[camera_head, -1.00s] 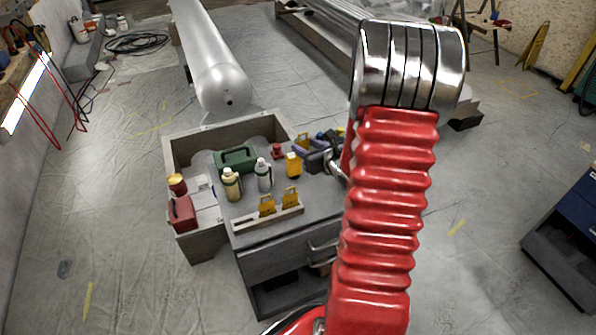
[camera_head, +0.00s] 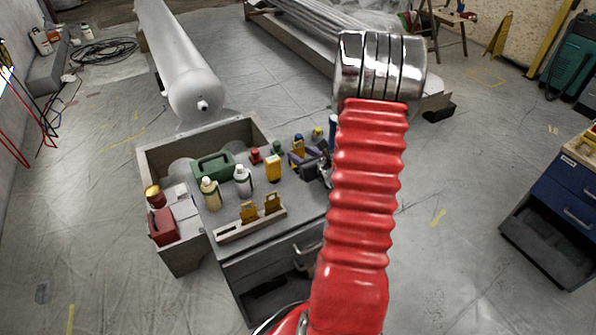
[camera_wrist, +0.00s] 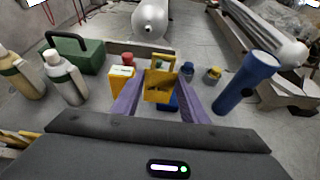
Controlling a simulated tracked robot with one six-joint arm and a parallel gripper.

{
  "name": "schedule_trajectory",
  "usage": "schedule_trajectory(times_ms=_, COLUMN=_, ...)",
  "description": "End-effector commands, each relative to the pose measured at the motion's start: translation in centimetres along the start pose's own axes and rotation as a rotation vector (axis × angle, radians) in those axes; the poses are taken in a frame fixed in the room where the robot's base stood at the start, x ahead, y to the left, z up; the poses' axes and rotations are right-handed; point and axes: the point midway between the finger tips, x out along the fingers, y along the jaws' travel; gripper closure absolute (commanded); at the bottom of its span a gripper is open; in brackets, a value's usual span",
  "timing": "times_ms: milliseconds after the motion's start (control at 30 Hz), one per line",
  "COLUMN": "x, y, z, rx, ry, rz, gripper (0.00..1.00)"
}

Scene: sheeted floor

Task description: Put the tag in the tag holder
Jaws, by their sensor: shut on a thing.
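In the wrist view my gripper (camera_wrist: 160,100) has purple fingers shut on a yellow tag (camera_wrist: 160,86), which stands upright between them. In the head view my gripper (camera_head: 308,160) is above the right part of the grey bench top, partly hidden by my red arm. The tag holder (camera_head: 236,229) is a pale wooden rack along the bench's front edge, left of my gripper. Two other yellow tags (camera_head: 272,204) stand in it. The rack shows only partly at the lower left of the wrist view.
A yellow block-like object (camera_head: 274,168) stands just left of my gripper. Two bottles (camera_head: 243,180) and a green case (camera_head: 213,165) stand farther left. A blue cylinder (camera_wrist: 247,82) stands to the right in the wrist view. A low wall (camera_head: 192,138) edges the bench's back.

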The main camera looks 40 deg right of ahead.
Motion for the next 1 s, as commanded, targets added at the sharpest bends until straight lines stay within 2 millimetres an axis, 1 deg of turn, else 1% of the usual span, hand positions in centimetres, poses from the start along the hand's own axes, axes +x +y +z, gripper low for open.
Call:
schedule_trajectory(times_ms=33, x=0.3, y=0.0, z=-0.8, rx=0.003, ry=0.001, rz=0.001, gripper=0.81)
schedule_trajectory(times_ms=100, x=0.6, y=0.0, z=-1.5, rx=0.002, ry=0.001, rz=-0.001, gripper=0.81)
schedule_trajectory(times_ms=200, x=0.9, y=0.0, z=-2.1, rx=0.002, ry=0.000, rz=-0.001, gripper=0.81)
schedule_trajectory(times_ms=567, x=1.0, y=-0.1, z=-2.3, rx=0.000, ry=-0.002, rz=-0.001, gripper=0.81)
schedule_trajectory(times_ms=667, x=1.1, y=-0.1, z=-2.7, rx=0.001, ry=-0.001, rz=-0.001, gripper=0.81)
schedule_trajectory(times_ms=1000, x=2.4, y=-0.1, z=-5.9, rx=0.002, ry=0.001, rz=-0.002, gripper=0.81)
